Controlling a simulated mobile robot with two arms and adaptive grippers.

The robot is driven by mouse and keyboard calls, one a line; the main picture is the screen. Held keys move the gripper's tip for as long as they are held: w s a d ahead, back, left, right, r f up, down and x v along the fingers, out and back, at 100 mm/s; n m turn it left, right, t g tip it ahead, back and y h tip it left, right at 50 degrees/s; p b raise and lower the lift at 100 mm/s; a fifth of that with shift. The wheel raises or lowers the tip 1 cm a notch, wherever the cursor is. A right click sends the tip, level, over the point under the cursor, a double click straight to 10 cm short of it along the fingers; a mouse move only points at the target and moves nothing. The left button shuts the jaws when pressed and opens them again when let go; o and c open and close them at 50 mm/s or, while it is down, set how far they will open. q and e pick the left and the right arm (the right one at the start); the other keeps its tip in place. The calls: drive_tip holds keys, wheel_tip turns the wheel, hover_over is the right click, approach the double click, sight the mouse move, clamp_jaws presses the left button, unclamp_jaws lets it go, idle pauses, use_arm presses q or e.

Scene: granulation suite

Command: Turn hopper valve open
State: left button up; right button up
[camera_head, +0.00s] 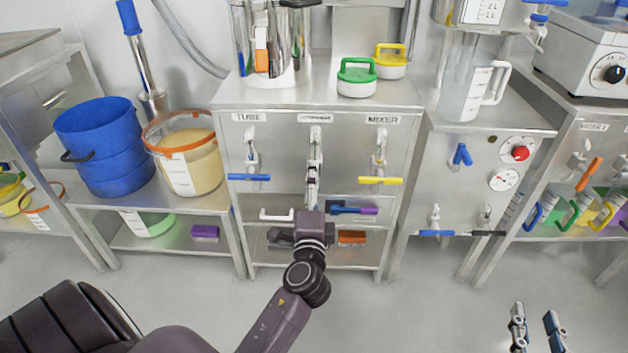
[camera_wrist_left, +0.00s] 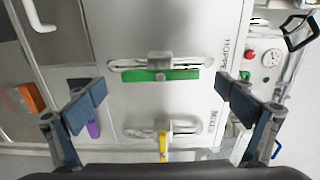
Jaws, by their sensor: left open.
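The hopper valve has a green handle (camera_wrist_left: 160,75), shown in the left wrist view beside the HOPPER label (camera_wrist_left: 227,55). My left gripper (camera_wrist_left: 160,92) is open, with one finger on each side of the handle in the picture. I cannot tell how far the fingers are from it, and no grip shows. In the head view my left gripper (camera_head: 313,178) is before the middle valve and hides most of it. My right gripper (camera_head: 537,328) is open and empty at the lower right, above the floor.
The blue tube valve handle (camera_head: 249,177) and yellow mixer valve handle (camera_head: 380,181) flank the middle valve, both horizontal. A white handle (camera_head: 276,215) and coloured blocks sit lower on the cabinet. A blue container (camera_head: 97,147) and bucket (camera_head: 188,165) stand left. The front floor is clear.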

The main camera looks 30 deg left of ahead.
use_arm(q)
drive_tip(key=v, duration=0.8)
drive_tip(key=shift+s, duration=0.25)
drive_tip(key=shift+d, duration=0.1)
